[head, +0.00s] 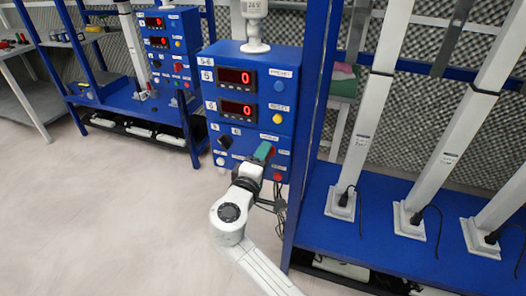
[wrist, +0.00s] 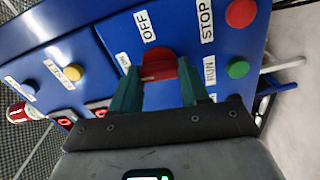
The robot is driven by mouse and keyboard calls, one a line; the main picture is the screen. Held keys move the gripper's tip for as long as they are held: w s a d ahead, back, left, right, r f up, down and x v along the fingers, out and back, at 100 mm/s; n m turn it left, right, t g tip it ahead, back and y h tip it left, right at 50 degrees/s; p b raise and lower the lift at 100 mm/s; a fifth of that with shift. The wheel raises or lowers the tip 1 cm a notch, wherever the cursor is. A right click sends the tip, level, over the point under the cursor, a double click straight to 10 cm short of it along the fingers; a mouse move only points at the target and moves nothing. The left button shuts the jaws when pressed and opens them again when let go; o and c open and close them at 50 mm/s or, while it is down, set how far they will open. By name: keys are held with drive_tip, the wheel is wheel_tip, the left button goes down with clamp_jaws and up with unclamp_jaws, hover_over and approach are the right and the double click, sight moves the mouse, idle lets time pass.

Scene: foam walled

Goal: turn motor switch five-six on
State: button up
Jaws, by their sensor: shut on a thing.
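The blue control box (head: 231,128) labelled 5-6 stands in the middle of the head view. Its motor switch, a red rotary knob (wrist: 160,60), shows in the wrist view, with an OFF label (wrist: 145,25) above it and an ON label (wrist: 123,60) to its left. My gripper (head: 264,152), with green fingers, is at the lower right of the box front. In the wrist view my gripper (wrist: 160,76) has one finger on each side of the knob and is shut on it. The fingers hide part of the knob, so its exact pointing is unclear.
Near the knob are a red STOP button (wrist: 241,12) and a green RUN button (wrist: 238,69). Two red displays (head: 236,77) reading 0 sit higher on the box. A blue frame post (head: 312,120) stands close on the right. Open floor (head: 100,220) lies to the left.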

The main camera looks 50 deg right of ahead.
drive_tip(key=shift+n+p, duration=0.35)
drive_tip(key=shift+n, duration=0.25)
drive_tip(key=o, duration=1.1)
drive_tip(key=shift+c, duration=0.2)
drive_tip(key=v, duration=1.1)
